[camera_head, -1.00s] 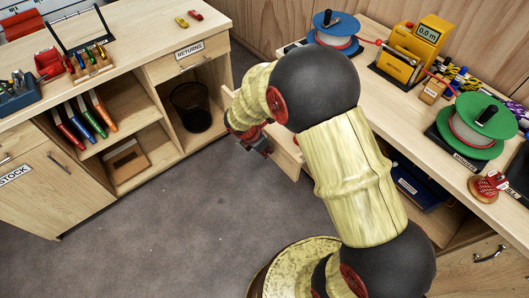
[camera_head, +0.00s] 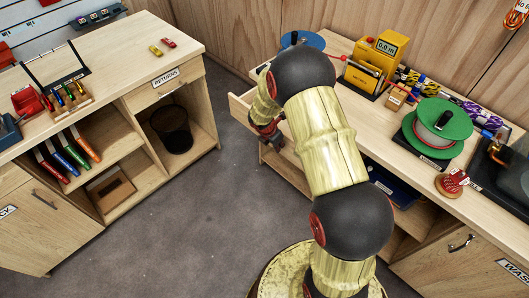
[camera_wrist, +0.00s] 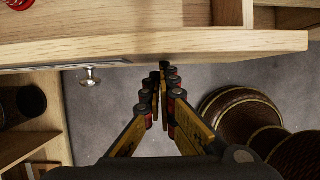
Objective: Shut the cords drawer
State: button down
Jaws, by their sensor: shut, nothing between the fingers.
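A pulled-out wooden drawer (camera_head: 241,106) shows under the right-hand counter in the head view, partly hidden behind my arm. In the wrist view a wooden drawer front (camera_wrist: 200,46) spans the top, with a metal knob (camera_wrist: 90,78) and a label strip at its left. My gripper (camera_head: 268,138) is shut and empty in front of this drawer. In the wrist view its fingertips (camera_wrist: 166,68) lie close to the lower edge of the front; I cannot tell if they touch. The drawer's label cannot be read and most of its contents are hidden.
The right-hand counter (camera_head: 395,119) holds a blue reel, a yellow meter (camera_head: 376,65) and a green reel (camera_head: 442,122). A left-hand counter (camera_head: 120,62) has a returns drawer (camera_head: 165,83) and a black bin (camera_head: 171,129) below. Grey floor (camera_head: 185,220) lies clear between them.

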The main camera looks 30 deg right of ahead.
jog(key=w+d+p, duration=0.1)
jog(key=d, duration=0.3)
jog(key=w+d+p, duration=0.1)
jog(key=d+p, duration=0.1)
jog(key=d, duration=0.2)
jog(key=w+d+p, duration=0.2)
jog(key=d, duration=0.2)
jog(key=shift+d, duration=0.1)
